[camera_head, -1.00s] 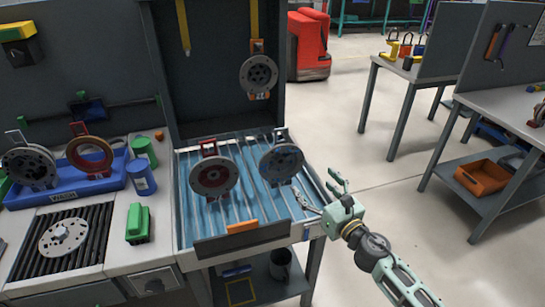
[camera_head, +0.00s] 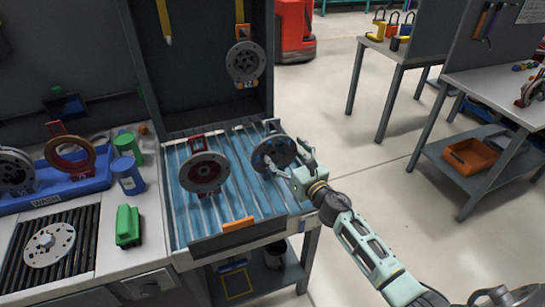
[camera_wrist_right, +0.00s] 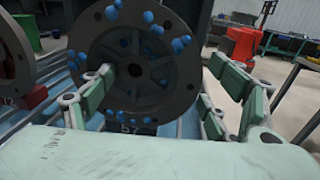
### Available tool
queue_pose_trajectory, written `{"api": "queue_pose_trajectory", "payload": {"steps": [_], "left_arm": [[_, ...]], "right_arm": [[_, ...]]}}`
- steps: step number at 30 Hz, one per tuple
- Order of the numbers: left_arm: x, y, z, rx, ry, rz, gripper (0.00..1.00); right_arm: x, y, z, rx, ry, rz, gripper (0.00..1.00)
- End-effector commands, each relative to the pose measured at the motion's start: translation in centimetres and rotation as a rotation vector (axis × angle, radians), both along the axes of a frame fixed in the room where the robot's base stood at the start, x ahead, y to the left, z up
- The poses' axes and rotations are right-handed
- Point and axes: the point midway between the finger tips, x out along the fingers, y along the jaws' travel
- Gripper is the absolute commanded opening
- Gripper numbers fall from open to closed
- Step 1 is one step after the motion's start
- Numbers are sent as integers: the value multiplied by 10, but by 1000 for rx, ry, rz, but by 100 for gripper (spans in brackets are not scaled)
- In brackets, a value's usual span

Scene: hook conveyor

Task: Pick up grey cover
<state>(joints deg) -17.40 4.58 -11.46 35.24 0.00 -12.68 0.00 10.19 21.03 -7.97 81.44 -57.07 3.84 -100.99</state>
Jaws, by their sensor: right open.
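A grey round cover (camera_head: 266,157) with a centre hole and blue spots stands upright in a stand on the blue-lined slatted tray (camera_head: 180,222). In the right wrist view the cover (camera_wrist_right: 135,85) fills the upper middle, its blue spots around the rim. My right gripper (camera_head: 291,160) is open at the cover's right side in the head view. In the wrist view one finger overlaps the cover's face and the other is to the right of its rim; I cannot tell whether they touch it. My left gripper is not in view.
A similar disc with a red centre (camera_head: 204,174) stands left of the cover. Another grey disc (camera_head: 245,62) hangs above from a yellow strap. An orange block (camera_head: 238,224) is at the tray's front. A blue wash bin (camera_head: 98,180) and a green box (camera_head: 128,226) are left.

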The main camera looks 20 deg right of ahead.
Motion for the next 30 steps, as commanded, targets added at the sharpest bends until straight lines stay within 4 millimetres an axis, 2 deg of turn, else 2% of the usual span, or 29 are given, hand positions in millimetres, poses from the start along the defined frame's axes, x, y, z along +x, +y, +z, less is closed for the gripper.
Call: {"api": "queue_pose_trajectory", "payload": {"steps": [4,9,20,30], "left_arm": [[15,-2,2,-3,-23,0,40],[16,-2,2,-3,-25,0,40],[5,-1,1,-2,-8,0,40],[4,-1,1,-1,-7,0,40]], "right_arm": [[5,1,0,0,1,1,80],[4,1,-1,0,1,1,79],[4,1,-1,0,1,1,47],[4,1,-1,0,1,1,17]]}}
